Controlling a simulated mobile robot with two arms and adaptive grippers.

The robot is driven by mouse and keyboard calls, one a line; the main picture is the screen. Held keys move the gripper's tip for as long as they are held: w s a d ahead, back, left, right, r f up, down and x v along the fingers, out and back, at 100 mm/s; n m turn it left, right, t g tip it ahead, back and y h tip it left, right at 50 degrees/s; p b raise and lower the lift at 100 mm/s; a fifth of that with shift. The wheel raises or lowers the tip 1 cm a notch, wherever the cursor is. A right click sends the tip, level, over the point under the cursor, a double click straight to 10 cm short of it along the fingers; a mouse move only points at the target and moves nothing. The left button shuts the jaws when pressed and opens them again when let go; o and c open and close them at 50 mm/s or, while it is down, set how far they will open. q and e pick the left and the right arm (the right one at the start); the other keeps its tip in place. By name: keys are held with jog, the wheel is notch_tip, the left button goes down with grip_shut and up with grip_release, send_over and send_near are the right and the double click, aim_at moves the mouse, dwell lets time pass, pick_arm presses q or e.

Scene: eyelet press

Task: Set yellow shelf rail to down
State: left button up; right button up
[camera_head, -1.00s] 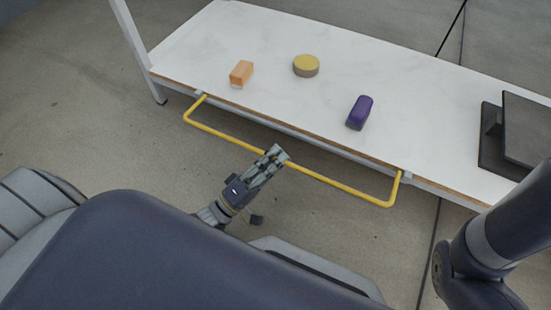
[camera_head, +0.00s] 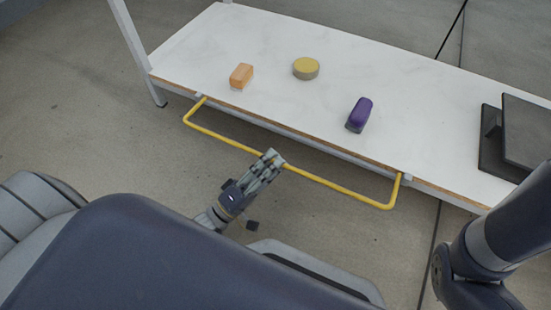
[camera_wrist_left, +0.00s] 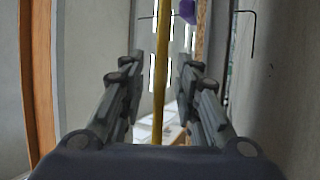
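The yellow shelf rail (camera_head: 335,187) is a U-shaped bar along the front edge of the white shelf (camera_head: 300,110). Its two ends meet the edge at small grey brackets, and its long bar sticks out in front, a little below the shelf top. My left gripper (camera_head: 272,158) is at the middle of the long bar. In the left wrist view the yellow rail (camera_wrist_left: 161,70) runs between the two fingers of my left gripper (camera_wrist_left: 160,75), with a gap on each side, so the fingers are open around it. My right gripper is out of view.
An orange block (camera_head: 241,75), a yellow round block (camera_head: 306,68) and a purple block (camera_head: 359,114) stand on the shelf. A dark device (camera_head: 518,135) sits at its right end. My right arm is at the lower right. Bare floor lies in front.

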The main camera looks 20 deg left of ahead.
pick_arm(q)
jog(key=v, duration=0.6)
